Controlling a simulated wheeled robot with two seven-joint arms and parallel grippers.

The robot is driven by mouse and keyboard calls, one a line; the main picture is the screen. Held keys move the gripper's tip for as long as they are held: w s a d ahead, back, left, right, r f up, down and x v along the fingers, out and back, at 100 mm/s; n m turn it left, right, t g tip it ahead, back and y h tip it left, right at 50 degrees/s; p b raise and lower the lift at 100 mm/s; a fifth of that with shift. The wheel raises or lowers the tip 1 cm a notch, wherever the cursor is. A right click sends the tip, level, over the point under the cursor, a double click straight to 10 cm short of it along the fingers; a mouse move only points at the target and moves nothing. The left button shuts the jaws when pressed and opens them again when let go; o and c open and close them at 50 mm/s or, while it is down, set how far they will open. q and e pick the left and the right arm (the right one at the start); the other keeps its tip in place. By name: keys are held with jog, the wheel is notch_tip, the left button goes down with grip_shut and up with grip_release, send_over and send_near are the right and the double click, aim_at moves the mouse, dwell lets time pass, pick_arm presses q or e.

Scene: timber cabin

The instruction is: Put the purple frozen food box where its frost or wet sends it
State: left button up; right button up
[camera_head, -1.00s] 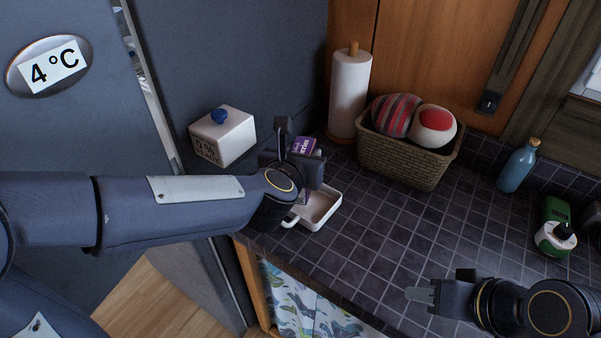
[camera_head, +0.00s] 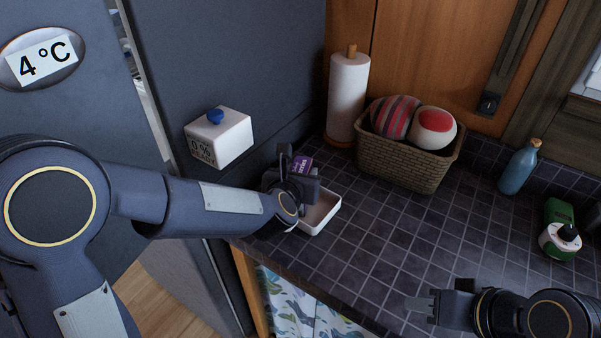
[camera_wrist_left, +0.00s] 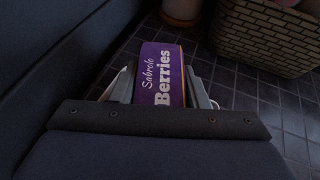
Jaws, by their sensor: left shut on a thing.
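The purple box (camera_head: 303,163) is labelled "Sabrolo Berries" in the left wrist view (camera_wrist_left: 160,77). My left gripper (camera_head: 299,184) is shut on it, one finger on each side. The box is over or in a white tray (camera_head: 325,213) on the counter; the arm hides its lower part, so I cannot tell if it touches. No frost or wet can be made out on the visible face. My right gripper (camera_head: 420,302) is at the lower right over the counter, away from the box; its finger gap cannot be made out.
A white container with a blue knob (camera_head: 230,138), marked "0 %" and "READY", is by the grey fridge side. A "4 °C" sign (camera_head: 42,60) is on a grey door. Paper towels (camera_head: 347,95), a wicker basket (camera_head: 405,162) and a blue bottle (camera_head: 519,168) stand behind. Mid-counter is clear.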

pick_arm(q)
jog(key=shift+f, duration=0.1)
jog(key=o, duration=1.2)
jog(key=v, duration=1.2)
